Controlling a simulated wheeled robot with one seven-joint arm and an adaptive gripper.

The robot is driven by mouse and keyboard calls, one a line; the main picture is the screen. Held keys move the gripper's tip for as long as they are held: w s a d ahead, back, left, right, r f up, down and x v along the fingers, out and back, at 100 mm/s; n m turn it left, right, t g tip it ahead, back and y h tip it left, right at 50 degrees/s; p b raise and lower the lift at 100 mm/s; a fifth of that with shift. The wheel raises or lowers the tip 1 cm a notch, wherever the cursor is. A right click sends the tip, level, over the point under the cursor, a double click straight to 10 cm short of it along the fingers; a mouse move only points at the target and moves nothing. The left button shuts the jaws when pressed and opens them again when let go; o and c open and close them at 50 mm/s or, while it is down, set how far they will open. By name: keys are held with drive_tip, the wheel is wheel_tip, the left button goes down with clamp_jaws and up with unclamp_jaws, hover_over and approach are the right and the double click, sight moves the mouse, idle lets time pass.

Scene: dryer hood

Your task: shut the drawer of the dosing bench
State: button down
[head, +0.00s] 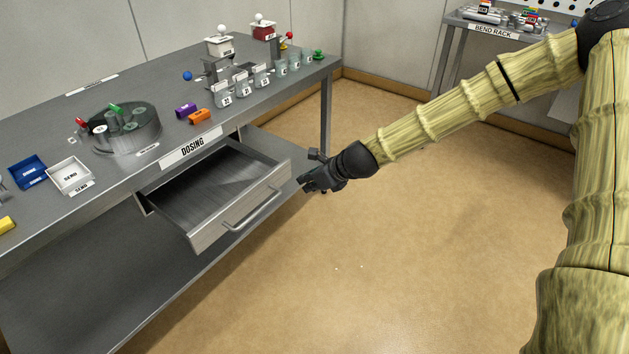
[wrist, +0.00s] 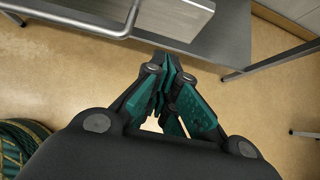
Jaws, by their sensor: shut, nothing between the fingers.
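The drawer (head: 215,232) of the dosing bench (head: 62,222) is pulled well out and looks empty inside. Its handle (head: 252,210) is a metal bar on the front panel. My gripper (head: 305,184) is shut and empty, just to the right of the drawer's front right corner; whether it touches cannot be told. In the wrist view my gripper's fingers (wrist: 168,75) are together. The drawer front (wrist: 175,14) and the handle (wrist: 80,22) show at the top of that view, beyond the fingers.
On the bench top stand a round carousel (head: 128,130), blue (head: 28,171) and white (head: 69,176) trays, and several glass beakers (head: 243,84). A lower shelf (head: 85,290) runs under the drawer. The bend rack (head: 480,28) stands at the back right. The floor (head: 400,250) before the bench is clear.

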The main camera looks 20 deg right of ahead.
sight(282, 183)
drive_tip(key=shift+w+a+f, duration=0.35)
drive_tip(key=shift+w+a, duration=0.25)
drive_tip(key=shift+w, duration=0.2)
drive_tip(key=shift+w+a+f, duration=0.4)
drive_tip(key=shift+w+a, duration=0.25)
drive_tip(key=shift+w, duration=0.2)
drive_tip(key=shift+w+a+f, duration=0.35)
drive_tip(key=shift+w+a, duration=0.25)
drive_tip(key=shift+w, duration=0.2)
drive_tip(key=shift+w, duration=0.1)
